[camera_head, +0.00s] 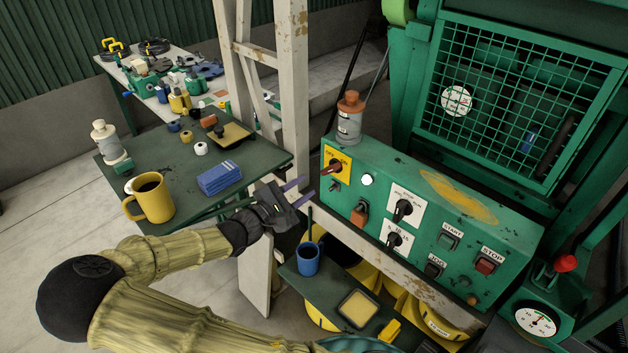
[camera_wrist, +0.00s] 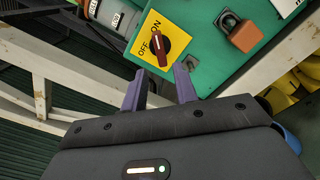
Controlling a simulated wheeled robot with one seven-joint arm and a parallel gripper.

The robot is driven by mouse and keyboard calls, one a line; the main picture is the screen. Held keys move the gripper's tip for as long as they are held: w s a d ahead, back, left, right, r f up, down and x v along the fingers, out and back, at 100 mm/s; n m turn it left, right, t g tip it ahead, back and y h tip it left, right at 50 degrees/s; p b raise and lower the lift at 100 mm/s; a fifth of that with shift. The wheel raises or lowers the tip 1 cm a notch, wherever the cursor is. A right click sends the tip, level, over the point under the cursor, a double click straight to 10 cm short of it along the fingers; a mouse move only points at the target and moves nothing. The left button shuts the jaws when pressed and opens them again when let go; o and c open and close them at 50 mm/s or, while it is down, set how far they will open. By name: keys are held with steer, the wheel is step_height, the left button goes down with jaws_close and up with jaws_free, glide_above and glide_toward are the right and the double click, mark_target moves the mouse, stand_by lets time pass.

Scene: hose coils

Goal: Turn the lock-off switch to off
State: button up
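The lock-off switch (camera_head: 336,167) is a dark red handle on a yellow plate at the left end of the green control panel (camera_head: 383,199). In the wrist view the switch (camera_wrist: 157,49) lies just beyond my fingertips, its handle pointing toward the ON label; OFF is at its left. My gripper (camera_head: 309,187) is left of the panel, with two purple fingers spread apart and nothing between them. In the wrist view my gripper (camera_wrist: 161,75) has its fingertips on either side of the handle's line, seemingly short of the handle. Contact is not visible.
An orange padlock-like block (camera_head: 359,214) hangs right of the switch, and an orange-capped bottle (camera_head: 350,117) stands on the panel. A pale post (camera_head: 293,80) is behind my gripper. A blue mug (camera_head: 308,260) stands below it. A green table (camera_head: 250,158) with a yellow mug (camera_head: 152,199) is left.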

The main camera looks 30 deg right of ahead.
mark_target(327, 172)
steer(key=shift+b+x, duration=0.95)
steer(key=shift+x, duration=1.45)
steer(key=shift+b+x, duration=0.35)
steer(key=shift+x, duration=0.5)
steer(key=shift+w+d+f, duration=0.1)
steer(key=shift+w+d, duration=0.05)
steer(key=shift+d, duration=0.15)
steer(key=shift+d, duration=0.1)
